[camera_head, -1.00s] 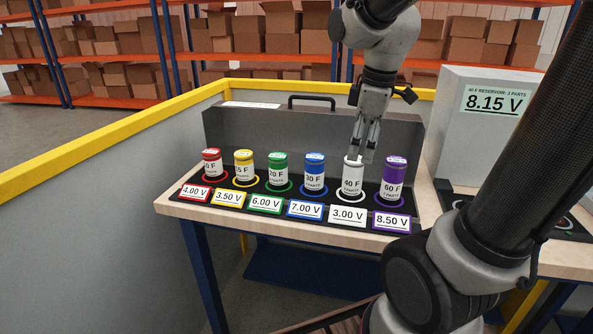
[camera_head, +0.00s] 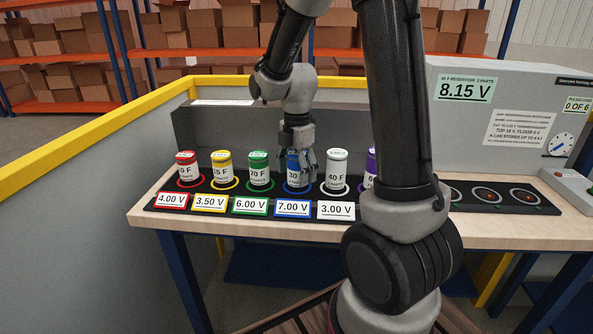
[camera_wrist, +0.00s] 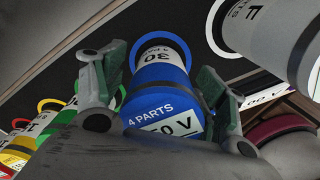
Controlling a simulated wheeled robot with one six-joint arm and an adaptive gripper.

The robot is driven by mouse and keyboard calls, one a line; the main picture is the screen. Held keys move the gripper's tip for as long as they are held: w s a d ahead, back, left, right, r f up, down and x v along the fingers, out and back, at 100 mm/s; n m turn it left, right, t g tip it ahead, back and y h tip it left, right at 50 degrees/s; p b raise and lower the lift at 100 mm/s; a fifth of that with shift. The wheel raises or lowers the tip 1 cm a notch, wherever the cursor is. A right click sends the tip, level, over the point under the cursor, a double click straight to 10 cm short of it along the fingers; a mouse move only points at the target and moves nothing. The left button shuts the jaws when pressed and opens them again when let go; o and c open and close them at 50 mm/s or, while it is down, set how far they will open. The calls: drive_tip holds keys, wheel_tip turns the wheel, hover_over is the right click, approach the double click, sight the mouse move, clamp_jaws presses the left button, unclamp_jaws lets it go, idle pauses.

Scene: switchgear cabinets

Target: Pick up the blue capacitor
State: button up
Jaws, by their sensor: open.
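The blue capacitor (camera_head: 292,178) stands upright in its blue ring on the black strip, behind the 7.00 V label (camera_head: 293,208). My gripper (camera_head: 303,165) is at its top, pointing down and partly hiding it. In the wrist view the blue capacitor (camera_wrist: 159,97) lies between the two open fingers, one on each side of it; its label reads "4 PARTS". I cannot tell whether either finger touches it.
Red (camera_head: 186,169), yellow (camera_head: 222,169) and green (camera_head: 260,171) capacitors stand to the left. The white one (camera_head: 336,172) stands close on the right. The purple one (camera_head: 369,168) is mostly hidden by my arm. A grey cabinet (camera_head: 500,105) reading 8.15 V and empty round sockets (camera_head: 484,196) are further right.

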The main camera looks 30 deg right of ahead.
drive_tip(key=shift+f, duration=0.55)
drive_tip(key=shift+c, duration=0.3)
drive_tip(key=c, duration=1.1)
drive_tip(key=shift+c, duration=0.2)
